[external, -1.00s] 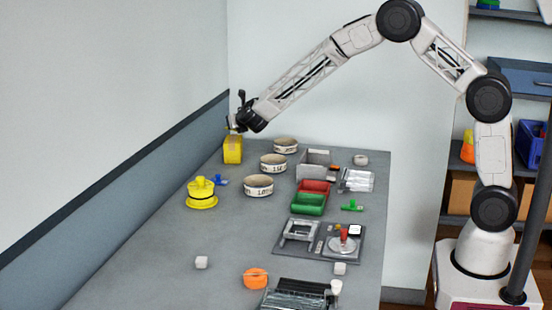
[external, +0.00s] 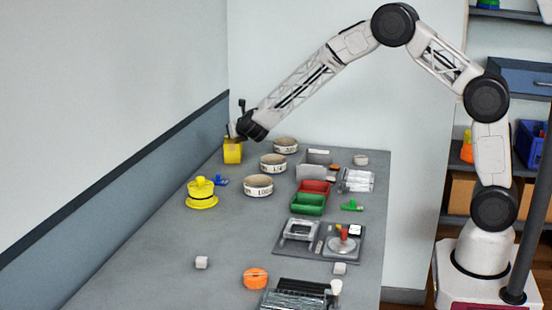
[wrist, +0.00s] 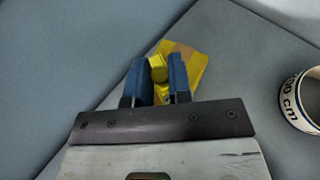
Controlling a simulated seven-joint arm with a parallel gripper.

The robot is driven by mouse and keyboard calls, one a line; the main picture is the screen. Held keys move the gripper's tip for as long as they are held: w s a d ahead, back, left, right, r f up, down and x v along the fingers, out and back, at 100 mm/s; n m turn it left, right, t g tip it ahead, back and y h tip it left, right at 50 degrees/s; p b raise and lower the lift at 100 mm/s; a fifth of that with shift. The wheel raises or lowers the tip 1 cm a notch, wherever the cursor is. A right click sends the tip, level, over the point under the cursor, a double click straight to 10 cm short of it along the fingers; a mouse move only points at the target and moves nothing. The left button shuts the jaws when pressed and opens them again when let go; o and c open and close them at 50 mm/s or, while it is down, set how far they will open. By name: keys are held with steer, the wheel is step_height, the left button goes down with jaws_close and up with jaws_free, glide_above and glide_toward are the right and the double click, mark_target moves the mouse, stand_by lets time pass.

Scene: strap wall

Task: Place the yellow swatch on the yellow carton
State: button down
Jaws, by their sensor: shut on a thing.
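The yellow carton (external: 233,153) stands at the far left of the bench, near the wall. In the wrist view the carton (wrist: 194,68) shows behind and right of the fingers, with a tan band on its top. My gripper (external: 231,134) is right at the carton's top. Its blue fingers (wrist: 160,76) are shut on a small yellow piece, the yellow swatch (wrist: 158,70). The swatch overlaps the carton in the wrist view; I cannot tell whether they touch. The external view does not show the swatch clearly.
Three white printed rings (external: 273,163) stand right of the carton; one also shows at the wrist view's right edge (wrist: 300,100). A yellow lidded piece (external: 202,193) and a small blue piece (external: 221,180) are nearer. Red and green bins (external: 309,204) stand further right.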

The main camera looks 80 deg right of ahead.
steer(key=shift+f, duration=0.15)
steer(key=c, duration=1)
jaws_free()
steer(key=shift+c, duration=0.2)
steer(key=shift+r, duration=0.2)
steer(key=v, duration=1.2)
